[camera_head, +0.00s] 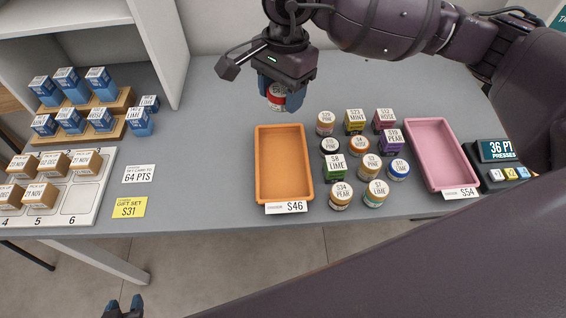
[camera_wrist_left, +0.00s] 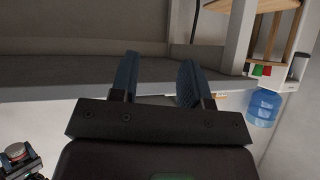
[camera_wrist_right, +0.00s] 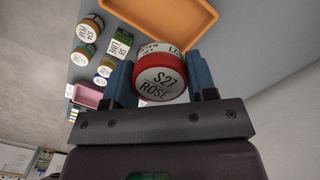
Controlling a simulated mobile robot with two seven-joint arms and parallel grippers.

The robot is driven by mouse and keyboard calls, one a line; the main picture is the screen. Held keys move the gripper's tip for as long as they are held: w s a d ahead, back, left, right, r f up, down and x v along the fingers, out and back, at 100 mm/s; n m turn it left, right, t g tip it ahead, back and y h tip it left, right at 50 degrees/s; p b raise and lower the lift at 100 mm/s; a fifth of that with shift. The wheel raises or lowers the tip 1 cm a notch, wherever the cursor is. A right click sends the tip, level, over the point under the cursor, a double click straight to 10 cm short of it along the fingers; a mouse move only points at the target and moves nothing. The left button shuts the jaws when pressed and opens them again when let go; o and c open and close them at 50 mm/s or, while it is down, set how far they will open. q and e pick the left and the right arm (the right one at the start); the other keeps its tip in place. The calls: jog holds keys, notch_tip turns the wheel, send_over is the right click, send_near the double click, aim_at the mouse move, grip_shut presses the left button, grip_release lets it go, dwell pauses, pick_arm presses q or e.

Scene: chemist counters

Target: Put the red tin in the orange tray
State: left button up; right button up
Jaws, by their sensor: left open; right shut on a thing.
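The red tin (camera_head: 277,98) is held in my right gripper (camera_head: 280,92) above the counter, just behind the far edge of the orange tray (camera_head: 258,170). In the right wrist view the red tin (camera_wrist_right: 162,80) sits between the two blue fingers, its lid reading "$21 ROSE". The orange tray (camera_wrist_right: 205,12) shows at the top of that view and is empty in the head view. A card reading "$46" lies at its front edge. My left gripper (camera_head: 124,308) is at the bottom left of the head view, below the counter. In the left wrist view its fingers (camera_wrist_left: 160,80) are apart and empty.
Several tins and boxes (camera_head: 359,146) stand between the orange tray and a pink tray (camera_head: 436,150). A keypad display (camera_head: 497,151) is at the right. Blue boxes on wooden steps (camera_head: 85,128) and a numbered board (camera_head: 80,215) are at the left.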

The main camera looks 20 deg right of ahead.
jog(key=b, duration=0.1)
send_over(282, 166)
notch_tip(282, 166, down, 13)
jog(key=shift+f, duration=0.6)
notch_tip(282, 166, down, 5)
jog(key=shift+f+b, duration=0.1)
jog(key=shift+b, duration=0.6)
jog(key=shift+f, duration=0.25)
